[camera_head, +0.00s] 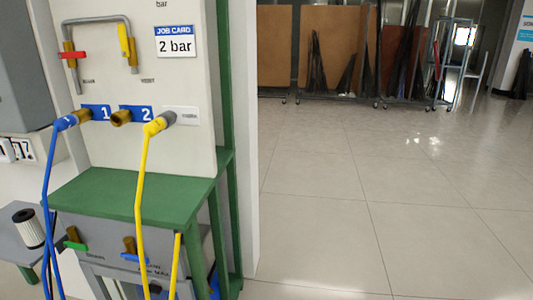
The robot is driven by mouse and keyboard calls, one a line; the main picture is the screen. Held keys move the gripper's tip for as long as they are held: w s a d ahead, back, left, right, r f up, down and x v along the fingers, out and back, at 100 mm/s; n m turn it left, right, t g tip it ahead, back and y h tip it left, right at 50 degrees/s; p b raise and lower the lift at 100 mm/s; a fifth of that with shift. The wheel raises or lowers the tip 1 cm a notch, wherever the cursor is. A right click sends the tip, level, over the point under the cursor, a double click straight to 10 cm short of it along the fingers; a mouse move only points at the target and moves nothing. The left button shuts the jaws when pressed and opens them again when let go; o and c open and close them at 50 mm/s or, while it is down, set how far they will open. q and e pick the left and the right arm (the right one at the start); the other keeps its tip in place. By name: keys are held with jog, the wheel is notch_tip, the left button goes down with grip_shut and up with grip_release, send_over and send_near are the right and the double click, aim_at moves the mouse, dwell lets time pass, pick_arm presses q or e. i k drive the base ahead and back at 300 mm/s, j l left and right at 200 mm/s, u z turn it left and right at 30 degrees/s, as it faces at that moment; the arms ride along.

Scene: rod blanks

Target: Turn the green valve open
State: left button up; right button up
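The green valve (75,245) is at the lower left, on the grey unit below the green shelf. It has a brass body and a green handle that lies roughly crosswise in the picture. A label sits just below it, too small to read surely. Neither of my grippers is in view, so nothing is seen touching the valve.
A blue-handled valve (130,257) is right of the green one. A blue hose (48,180) and a yellow hose (139,195) hang in front of the unit. The green shelf (130,197) juts out above. The floor (400,200) at right is clear.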

aim_at(78, 247)
jog(key=k+j+u, duration=0.1)
jog(key=u, duration=1.25)
